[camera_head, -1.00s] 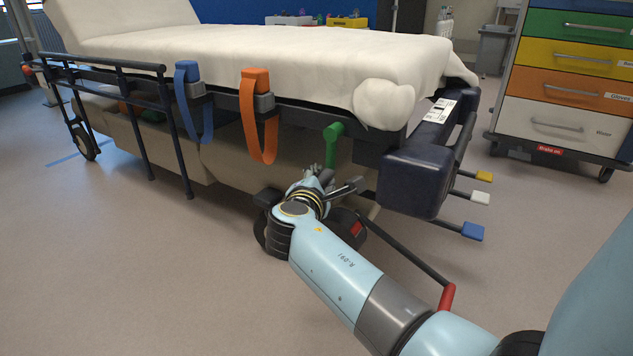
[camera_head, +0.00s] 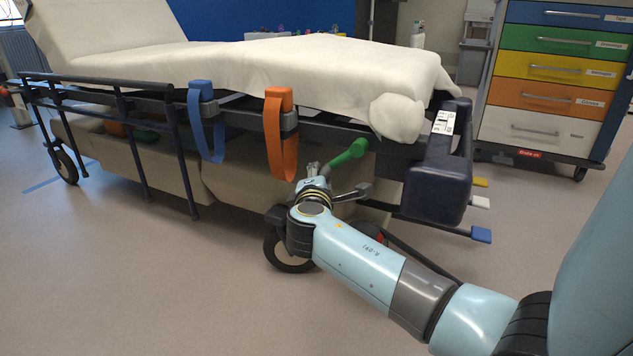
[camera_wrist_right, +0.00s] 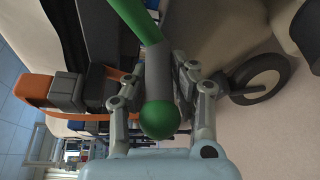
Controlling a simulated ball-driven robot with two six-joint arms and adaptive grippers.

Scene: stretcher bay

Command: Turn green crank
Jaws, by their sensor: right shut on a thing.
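The green crank (camera_head: 349,155) is at the near side of the stretcher, below the mattress corner. Its green arm slants down to the left toward my right gripper (camera_head: 318,173). In the right wrist view the crank shows as a green arm (camera_wrist_right: 133,18), a grey grip section and a green ball end (camera_wrist_right: 160,119). The two fingers of my right gripper (camera_wrist_right: 172,82) lie on either side of the grey section and are shut on it. The ball sits between the fingers, toward the palm. My left gripper is out of view.
An orange strap (camera_head: 281,135) and a blue strap (camera_head: 206,122) hang left of the crank. A dark blue bumper (camera_head: 437,185) and coloured pedals (camera_head: 480,235) are to the right. A stretcher wheel (camera_head: 288,254) is below my right wrist. The floor (camera_head: 150,280) at left is clear.

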